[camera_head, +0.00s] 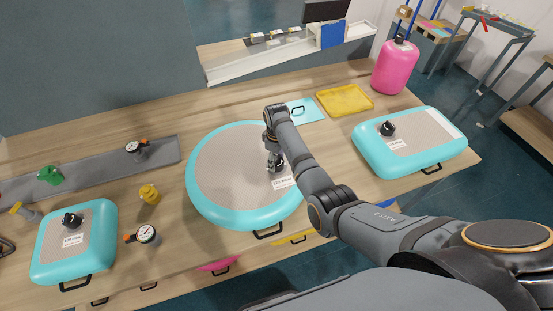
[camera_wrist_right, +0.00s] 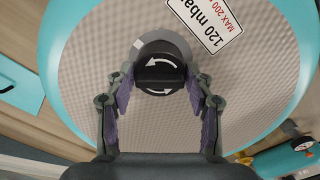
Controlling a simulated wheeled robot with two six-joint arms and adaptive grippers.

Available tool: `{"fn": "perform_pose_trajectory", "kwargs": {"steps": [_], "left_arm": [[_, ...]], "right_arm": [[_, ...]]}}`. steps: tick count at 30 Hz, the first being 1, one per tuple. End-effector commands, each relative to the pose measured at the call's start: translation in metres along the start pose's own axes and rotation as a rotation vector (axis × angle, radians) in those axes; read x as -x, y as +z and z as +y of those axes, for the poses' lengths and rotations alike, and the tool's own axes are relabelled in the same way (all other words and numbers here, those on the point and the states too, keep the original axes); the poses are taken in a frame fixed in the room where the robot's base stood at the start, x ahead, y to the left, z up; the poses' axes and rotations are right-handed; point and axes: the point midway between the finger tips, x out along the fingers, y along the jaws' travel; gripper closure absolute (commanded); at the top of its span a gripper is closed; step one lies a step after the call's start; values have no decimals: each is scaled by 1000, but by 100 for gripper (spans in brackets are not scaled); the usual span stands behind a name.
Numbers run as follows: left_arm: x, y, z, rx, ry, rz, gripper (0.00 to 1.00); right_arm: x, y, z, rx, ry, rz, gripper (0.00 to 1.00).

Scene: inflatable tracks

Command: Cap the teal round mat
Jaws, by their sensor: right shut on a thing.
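The teal round mat (camera_head: 215,205) lies on the middle of the wooden table, with a grey textured top and a teal rim. Its white label (camera_wrist_right: 208,22) reads 120 mbar in the right wrist view. A black round cap (camera_wrist_right: 160,68) with white curved arrows sits over the mat's top, between the fingers of my right gripper (camera_wrist_right: 160,90). My right gripper is shut on this cap, and in the head view it (camera_head: 274,160) points down at the mat near the label. Whether the cap is seated on the valve is hidden. My left gripper is not in view.
A teal rectangular mat (camera_head: 48,245) with a black cap lies at left, another (camera_head: 370,150) at right. Gauges (camera_head: 147,234), a yellow fitting (camera_head: 149,194) and a green fitting (camera_head: 50,175) stand at left.

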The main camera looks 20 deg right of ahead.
Motion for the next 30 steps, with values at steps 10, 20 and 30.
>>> {"fn": "perform_pose_trajectory", "kwargs": {"steps": [10,20,30], "left_arm": [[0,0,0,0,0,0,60],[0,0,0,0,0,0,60],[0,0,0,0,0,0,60]], "right_arm": [[0,0,0,174,0,0,71],[0,0,0,521,-1,1,71],[0,0,0,571,-1,1,36]]}}
